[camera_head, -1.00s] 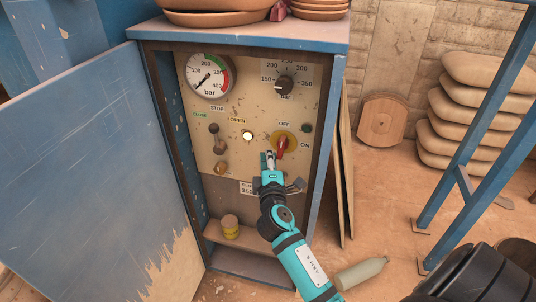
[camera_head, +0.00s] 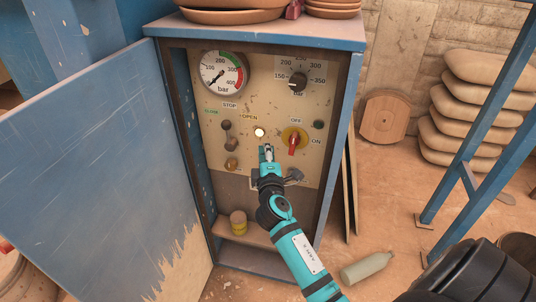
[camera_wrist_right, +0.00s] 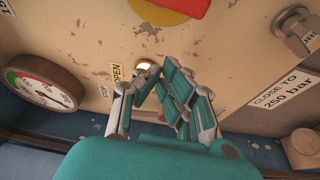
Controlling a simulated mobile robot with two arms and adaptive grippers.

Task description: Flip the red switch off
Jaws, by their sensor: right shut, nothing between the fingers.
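The red switch (camera_head: 294,142) is a rotary handle on a round yellow plate (camera_head: 303,134) on the cabinet's panel. The OFF label is above it and ON is to its lower right. Its handle stands nearly upright in the head view. My right gripper (camera_head: 267,153) is shut and empty, just left of and a little below the switch, apart from it in the picture. In the right wrist view, part of the red handle (camera_wrist_right: 190,8) shows at the top edge, beyond the closed fingers (camera_wrist_right: 160,75). My left gripper is not in view.
The blue cabinet door (camera_head: 95,170) stands open at the left. The panel also carries a lit white button (camera_head: 259,132), a pressure gauge (camera_head: 223,73), a black dial (camera_head: 298,81) and several dark knobs. A bottle (camera_head: 366,268) lies on the floor.

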